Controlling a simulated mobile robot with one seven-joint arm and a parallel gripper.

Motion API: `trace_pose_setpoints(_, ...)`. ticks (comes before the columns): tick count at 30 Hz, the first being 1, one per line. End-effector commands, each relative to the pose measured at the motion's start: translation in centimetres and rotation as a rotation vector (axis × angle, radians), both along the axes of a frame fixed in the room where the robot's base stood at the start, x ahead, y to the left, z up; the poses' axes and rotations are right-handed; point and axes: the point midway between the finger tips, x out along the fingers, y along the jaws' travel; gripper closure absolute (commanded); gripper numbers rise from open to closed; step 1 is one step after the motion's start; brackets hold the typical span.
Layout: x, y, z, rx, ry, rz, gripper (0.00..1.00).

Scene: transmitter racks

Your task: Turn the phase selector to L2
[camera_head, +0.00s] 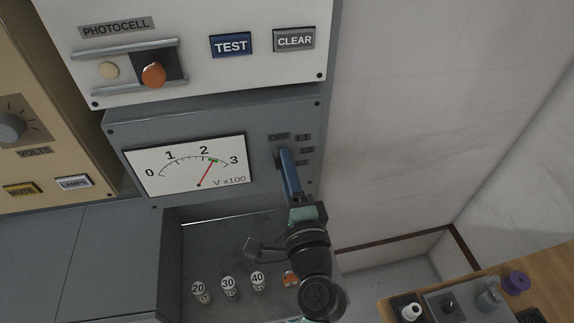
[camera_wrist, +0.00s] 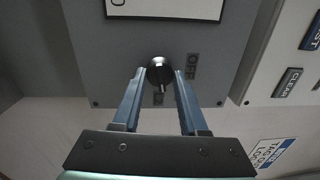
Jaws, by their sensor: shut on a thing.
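The phase selector is a small dark round knob (camera_wrist: 159,73) on the grey meter panel (camera_head: 225,112). In the wrist view it sits between the tips of my two blue fingers. My gripper (camera_head: 282,156) is shut on it, and its fingertips (camera_wrist: 159,76) touch the knob's sides. In the head view the fingers hide the knob. I cannot tell which label the knob's pointer faces.
A voltmeter (camera_head: 190,165) left of the selector has its red needle just past 2. Above are a photocell slider (camera_head: 153,75), a TEST button (camera_head: 231,44) and a CLEAR button (camera_head: 294,39). Right of the panel is open space before the wall.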

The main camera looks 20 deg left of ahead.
Motion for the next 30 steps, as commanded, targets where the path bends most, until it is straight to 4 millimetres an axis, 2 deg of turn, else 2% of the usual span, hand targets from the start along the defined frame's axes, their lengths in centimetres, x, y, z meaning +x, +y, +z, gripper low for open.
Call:
trace_pose_setpoints(9,-0.02,0.0,-0.02,0.117,0.08,-0.001,1.0)
trace_pose_setpoints(27,-0.03,0.0,-0.1,0.144,0.098,-0.001,1.0)
trace_pose_setpoints(28,-0.03,0.0,-0.1,0.144,0.098,-0.001,0.52)
trace_pose_setpoints(30,-0.02,0.0,-0.1,0.144,0.098,-0.001,0.4)
